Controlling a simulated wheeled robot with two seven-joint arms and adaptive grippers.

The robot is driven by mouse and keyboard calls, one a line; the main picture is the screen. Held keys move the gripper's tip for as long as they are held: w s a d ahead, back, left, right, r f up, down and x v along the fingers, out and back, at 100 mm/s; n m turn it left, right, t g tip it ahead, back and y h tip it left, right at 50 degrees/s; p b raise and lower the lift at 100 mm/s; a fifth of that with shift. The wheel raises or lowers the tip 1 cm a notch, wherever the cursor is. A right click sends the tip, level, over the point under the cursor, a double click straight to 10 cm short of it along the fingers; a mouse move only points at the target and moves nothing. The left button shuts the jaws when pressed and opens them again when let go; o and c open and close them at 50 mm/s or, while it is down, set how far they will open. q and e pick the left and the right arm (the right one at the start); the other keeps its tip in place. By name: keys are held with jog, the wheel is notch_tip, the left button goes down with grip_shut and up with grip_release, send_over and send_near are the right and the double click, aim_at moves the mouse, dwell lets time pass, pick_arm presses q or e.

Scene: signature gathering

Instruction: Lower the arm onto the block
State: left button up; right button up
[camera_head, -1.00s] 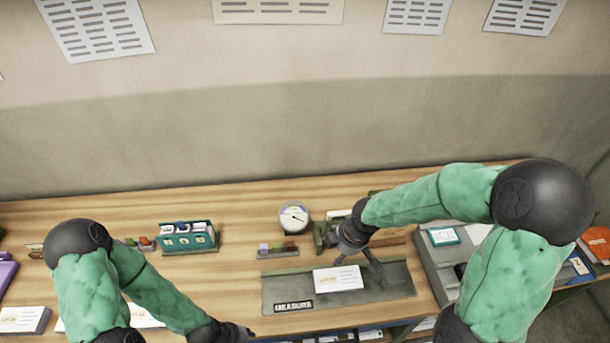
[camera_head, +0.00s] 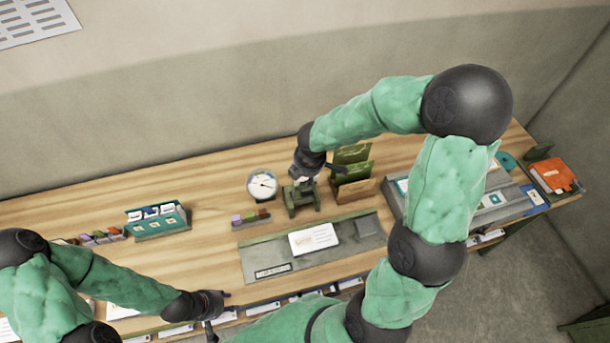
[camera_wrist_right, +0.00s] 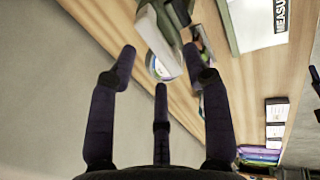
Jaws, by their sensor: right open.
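A small green stand (camera_head: 303,203) is on the desk beside the round dial. It also shows, cut off, at the top of the right wrist view (camera_wrist_right: 158,32). My right gripper (camera_head: 305,178) is just above it in the head view, its fingers spread and nothing between them; whether it touches the stand I cannot tell. A dark square block (camera_head: 368,228) lies at the right end of the grey-green mat (camera_head: 345,255). Which piece the task calls the block is unclear. My left gripper (camera_head: 218,310) is at the desk's front edge, fingers apart and empty.
A white dial (camera_head: 262,185) stands left of the stand, and a holder with green folders (camera_head: 352,165) right of it. A card (camera_head: 314,239) lies on the mat. A teal card box (camera_head: 157,220) and small coloured blocks (camera_head: 251,218) are farther left.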

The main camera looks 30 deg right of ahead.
jog(key=shift+x, duration=1.05)
grip_shut()
jog(key=shift+b, duration=0.3)
